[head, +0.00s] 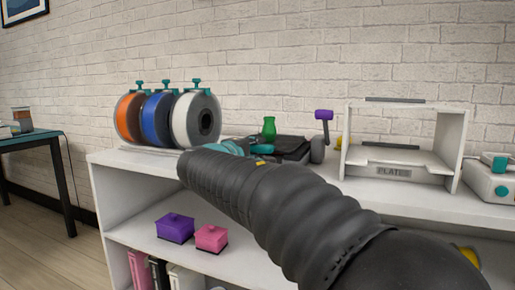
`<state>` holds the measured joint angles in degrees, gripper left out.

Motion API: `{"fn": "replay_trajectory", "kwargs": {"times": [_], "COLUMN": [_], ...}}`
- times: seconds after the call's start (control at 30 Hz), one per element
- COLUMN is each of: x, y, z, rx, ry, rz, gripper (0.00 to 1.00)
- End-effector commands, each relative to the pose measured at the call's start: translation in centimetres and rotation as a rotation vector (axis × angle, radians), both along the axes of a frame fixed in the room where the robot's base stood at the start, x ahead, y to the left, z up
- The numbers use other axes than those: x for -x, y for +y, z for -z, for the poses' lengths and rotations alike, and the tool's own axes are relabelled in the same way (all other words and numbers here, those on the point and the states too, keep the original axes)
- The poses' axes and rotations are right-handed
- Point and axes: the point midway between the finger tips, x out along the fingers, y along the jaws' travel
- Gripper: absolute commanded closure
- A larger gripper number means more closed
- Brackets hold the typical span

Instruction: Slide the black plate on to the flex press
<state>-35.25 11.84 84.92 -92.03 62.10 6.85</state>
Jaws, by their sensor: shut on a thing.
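A black plate (296,146) lies roughly flat over the white bench top, behind my arm. My gripper (262,150) is at the plate's left side, mostly hidden behind my own ribbed arm, and is shut on the plate; the fingertips are hard to make out. A small green vase-shaped piece (269,127) stands at the plate's far side; I cannot tell whether it rests on it. A grey device with a purple-topped lever (323,116) stands at the plate's right end and may be the flex press. Its lower part is partly hidden.
A white rack labelled PLATES (448,148) stands right of the lever. Orange, blue and white spools (192,117) stand at the left. A white machine with teal parts (490,181) is at the far right. Purple (175,228) and pink boxes (211,238) sit on the lower shelf.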

Motion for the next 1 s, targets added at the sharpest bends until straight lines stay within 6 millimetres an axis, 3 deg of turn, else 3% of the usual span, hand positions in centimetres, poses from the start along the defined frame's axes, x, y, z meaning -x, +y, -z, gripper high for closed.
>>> {"fn": "replay_trajectory", "kwargs": {"times": [0.2, 0.23, 0.3, 0.33, 0.53, 0.73, 0.77, 1.0], "x": [0.02, 0.02, 0.02, 0.02, 0.02, 0.0, 0.0, 0.0], "y": [0.01, 0.01, 0.01, 0.01, 0.01, 0.02, 0.02, 0.02], "z": [-0.06, -0.06, -0.06, -0.06, -0.03, 0.04, 0.03, 0.06], "rx": [0.0, 0.0, 0.0, 0.0, 0.0, 0.0, 0.0, 0.0], "ry": [-0.001, -0.001, -0.001, -0.001, 0.0, 0.0, 0.0, 0.001], "rz": [0.0, 0.0, 0.0, 0.0, 0.0, 0.0, 0.0, 0.0], "gripper": [1.0, 0.73, 0.56, 0.51, 0.51, 0.04, 0.0, 0.0]}}
